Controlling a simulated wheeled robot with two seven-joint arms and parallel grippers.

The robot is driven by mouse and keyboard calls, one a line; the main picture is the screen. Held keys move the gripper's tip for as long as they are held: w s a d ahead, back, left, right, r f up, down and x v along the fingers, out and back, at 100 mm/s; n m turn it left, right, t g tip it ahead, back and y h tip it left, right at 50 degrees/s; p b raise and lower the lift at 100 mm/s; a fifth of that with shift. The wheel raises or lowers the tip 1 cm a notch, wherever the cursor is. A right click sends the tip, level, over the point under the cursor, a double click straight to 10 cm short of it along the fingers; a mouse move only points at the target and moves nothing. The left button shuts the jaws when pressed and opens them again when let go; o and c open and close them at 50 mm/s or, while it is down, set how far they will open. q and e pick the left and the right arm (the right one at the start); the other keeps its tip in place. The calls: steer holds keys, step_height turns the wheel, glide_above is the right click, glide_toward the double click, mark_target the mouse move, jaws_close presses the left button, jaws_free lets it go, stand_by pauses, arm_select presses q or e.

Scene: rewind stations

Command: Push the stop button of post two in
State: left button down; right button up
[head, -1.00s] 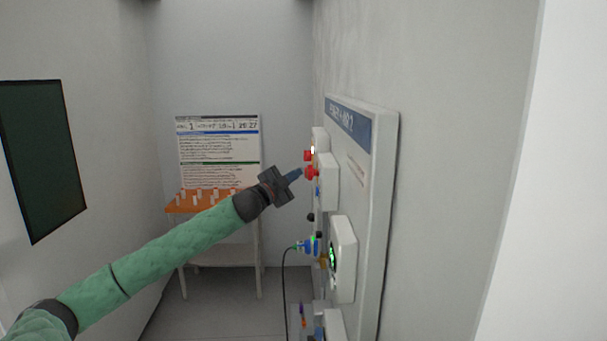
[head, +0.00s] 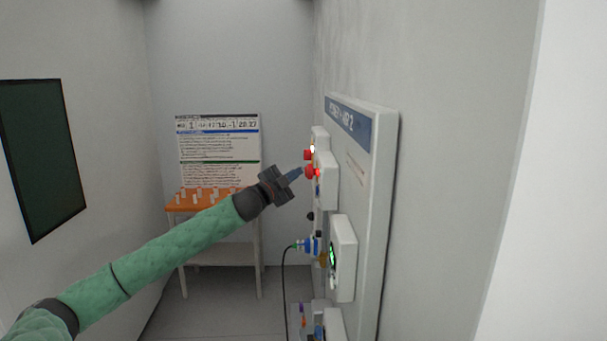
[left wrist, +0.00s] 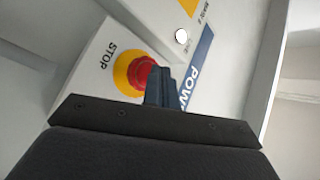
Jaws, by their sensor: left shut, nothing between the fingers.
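The red stop button (head: 310,172) sits on a white box (head: 329,182) on the wall panel at the right. The left wrist view shows it as a red mushroom head (left wrist: 142,76) on a yellow collar beside the word STOP. My left gripper (head: 299,172) is shut and empty, and its fingertips are at the front of the button. In the left wrist view the fingers (left wrist: 160,86) overlap the right part of the red head. I cannot tell how far the button is pressed. My right gripper is not in view.
The panel (head: 379,180) carries a blue header ending in 2, a second red knob (head: 307,155) above, and a lower white box (head: 343,258) with a cable plug (head: 308,246). An orange-topped table (head: 181,207) stands at the back. A dark screen (head: 40,155) hangs left.

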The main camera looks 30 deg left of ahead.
arm_select(q)
steer(key=shift+s+a, duration=0.4)
steer(key=shift+a, duration=0.15)
steer(key=s+a, duration=0.1)
steer(key=a+b, duration=0.1)
steer(key=a, duration=0.1)
steer(key=s+a+b, duration=0.1)
steer(key=shift+s+a, duration=0.15)
steer(key=shift+s, duration=0.15)
stand_by(0.8)
